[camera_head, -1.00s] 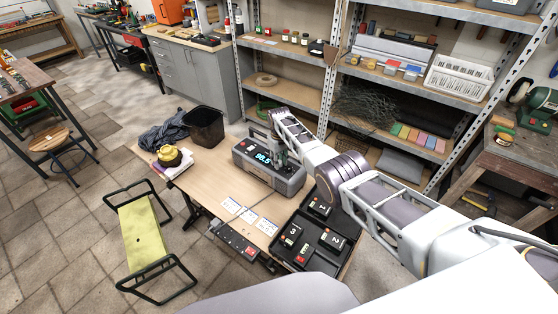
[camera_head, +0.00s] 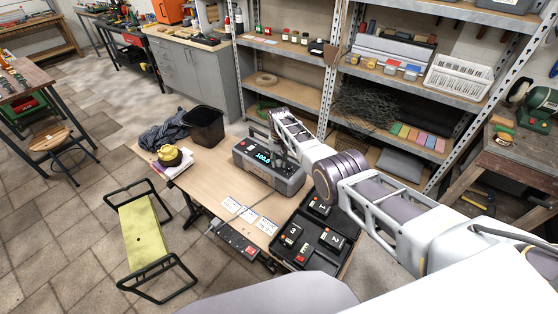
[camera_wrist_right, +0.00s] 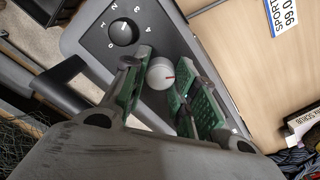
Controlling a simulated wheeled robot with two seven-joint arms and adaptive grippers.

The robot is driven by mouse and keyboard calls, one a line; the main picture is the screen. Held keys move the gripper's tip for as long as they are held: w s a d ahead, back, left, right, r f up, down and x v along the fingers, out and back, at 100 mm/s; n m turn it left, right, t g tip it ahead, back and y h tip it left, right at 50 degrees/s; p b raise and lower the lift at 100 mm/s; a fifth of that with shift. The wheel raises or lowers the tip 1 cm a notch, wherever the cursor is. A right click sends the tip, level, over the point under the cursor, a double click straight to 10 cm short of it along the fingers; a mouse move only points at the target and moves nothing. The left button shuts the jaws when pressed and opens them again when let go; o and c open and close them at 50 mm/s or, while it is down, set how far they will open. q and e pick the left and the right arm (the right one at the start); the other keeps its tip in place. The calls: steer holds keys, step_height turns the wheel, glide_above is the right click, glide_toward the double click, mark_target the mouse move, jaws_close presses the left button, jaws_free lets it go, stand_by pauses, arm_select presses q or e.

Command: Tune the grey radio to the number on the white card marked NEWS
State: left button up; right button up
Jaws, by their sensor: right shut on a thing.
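The grey radio (camera_head: 258,172) stands on the wooden table, its lit display (camera_head: 263,157) reading what looks like 100.5. My right gripper (camera_head: 283,150) reaches down over the radio's top. In the right wrist view its green-padded fingers (camera_wrist_right: 163,82) are shut on a pale round knob (camera_wrist_right: 160,70) with a red mark. A black numbered knob (camera_wrist_right: 123,33) sits beside it. White cards (camera_head: 231,205) lie in front of the radio; their print is too small to read in the head view. One card (camera_wrist_right: 283,14) in the right wrist view reads SPORT 99.0. My left gripper is out of view.
A black case with numbered blocks (camera_head: 297,259) stands right of the cards. A power strip (camera_head: 236,240) runs along the table's front edge. A black bin (camera_head: 206,126) and a yellow object on books (camera_head: 170,156) are at left. Shelves rise behind.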

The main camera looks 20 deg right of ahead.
mark_target(279, 162)
steer(key=shift+w+r, duration=0.1)
stand_by(0.3)
steer(key=o, duration=0.8)
steer(key=shift+r, duration=0.15)
steer(key=shift+r, duration=5.8)
steer(key=shift+s+f, duration=0.1)
steer(key=shift+s, duration=0.1)
